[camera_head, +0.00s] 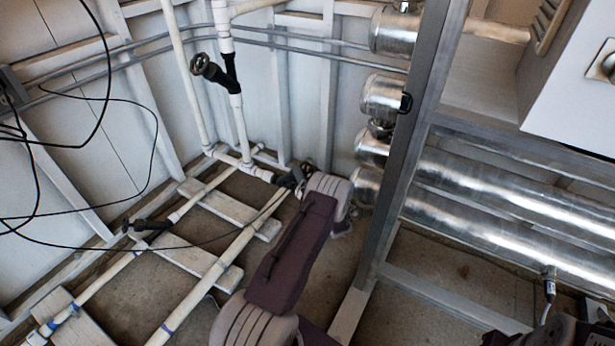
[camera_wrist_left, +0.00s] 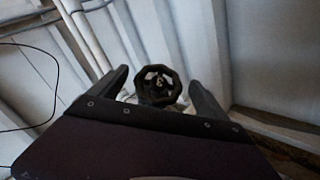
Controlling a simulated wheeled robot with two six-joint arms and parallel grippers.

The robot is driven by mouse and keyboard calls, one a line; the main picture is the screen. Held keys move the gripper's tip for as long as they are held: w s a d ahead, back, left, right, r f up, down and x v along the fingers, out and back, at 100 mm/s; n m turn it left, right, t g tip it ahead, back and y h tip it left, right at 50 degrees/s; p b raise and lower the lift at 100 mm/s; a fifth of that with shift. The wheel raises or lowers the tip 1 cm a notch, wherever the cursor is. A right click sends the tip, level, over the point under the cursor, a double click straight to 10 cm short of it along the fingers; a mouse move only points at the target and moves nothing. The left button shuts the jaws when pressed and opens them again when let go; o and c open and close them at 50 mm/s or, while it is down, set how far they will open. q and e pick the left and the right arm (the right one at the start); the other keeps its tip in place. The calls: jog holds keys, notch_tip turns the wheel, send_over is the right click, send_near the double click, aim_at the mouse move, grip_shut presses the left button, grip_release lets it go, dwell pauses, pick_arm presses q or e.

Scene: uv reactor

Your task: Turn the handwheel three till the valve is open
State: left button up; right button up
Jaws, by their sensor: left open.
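A black handwheel (camera_wrist_left: 158,86) with a round, lobed rim and spokes faces the left wrist camera. My left gripper (camera_wrist_left: 159,79) is open, with one dark finger on each side of the wheel in that view. Gaps show between the fingers and the rim; I cannot tell how far the wheel lies ahead of the fingertips. In the head view, a dark valve with a handwheel (camera_head: 298,176) sits at the end of my left arm, partly hidden by it. My left fingers cannot be made out there. No label shows which wheel is three.
Another black handwheel valve (camera_head: 207,67) is on the upright white pipe, and one (camera_head: 146,225) is on a low floor pipe. A grey metal post (camera_head: 405,150) and shiny cylinders (camera_head: 490,190) stand right of my left arm. Loose black cables hang at left.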

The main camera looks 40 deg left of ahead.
pick_arm(q)
jog(key=shift+w+a+f, duration=0.1)
jog(key=shift+w+a, duration=0.15)
jog(key=shift+a, duration=0.15)
jog(key=shift+w+a+r, duration=0.1)
jog(key=shift+a+r, duration=0.05)
jog(key=shift+r, duration=0.05)
jog(key=c, duration=1.3)
jog(key=shift+f, duration=0.1)
jog(key=n+g+y+b, duration=0.1)
jog(key=n+b, duration=0.1)
jog(key=b, duration=0.1)
jog(key=n+g+y+b, duration=0.2)
jog(key=n+b, duration=0.1)
jog(key=b, duration=0.1)
jog(key=shift+f, duration=0.4)
jog(key=shift+r+n+g+y+b, duration=0.3)
jog(key=shift+n+g+y+b, duration=0.2)
jog(key=shift+n+g+b, duration=0.3)
jog(key=shift+r+p, duration=0.15)
jog(key=shift+p, duration=0.15)
jog(key=o, duration=1.3)
